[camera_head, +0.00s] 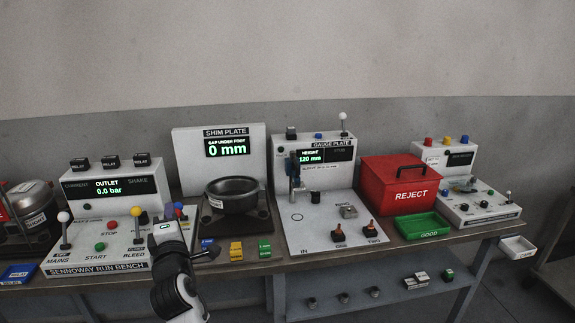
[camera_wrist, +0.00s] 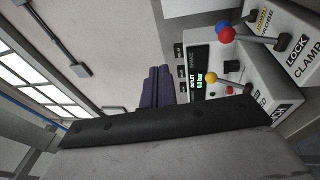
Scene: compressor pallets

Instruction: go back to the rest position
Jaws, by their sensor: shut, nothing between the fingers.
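My gripper's dark purple fingers (camera_wrist: 156,88) lie side by side with nothing between them in the wrist view. In the head view my arm rises from the bottom edge in front of the run bench, and my gripper (camera_head: 170,211) is small and partly hidden near the bench's right end. It holds nothing. The run bench (camera_head: 92,262) has a yellow-knobbed lever (camera_head: 137,211) just left of my gripper. Its outlet display reads 0.0 bar.
A bowl-shaped part (camera_head: 233,203) stands at the shim plate (camera_head: 225,133). The gauge plate (camera_head: 333,145), red reject box (camera_head: 405,186) and green tray (camera_head: 424,232) are further right. Small blue, yellow and green blocks lie at the table's front edge. The wall above is clear.

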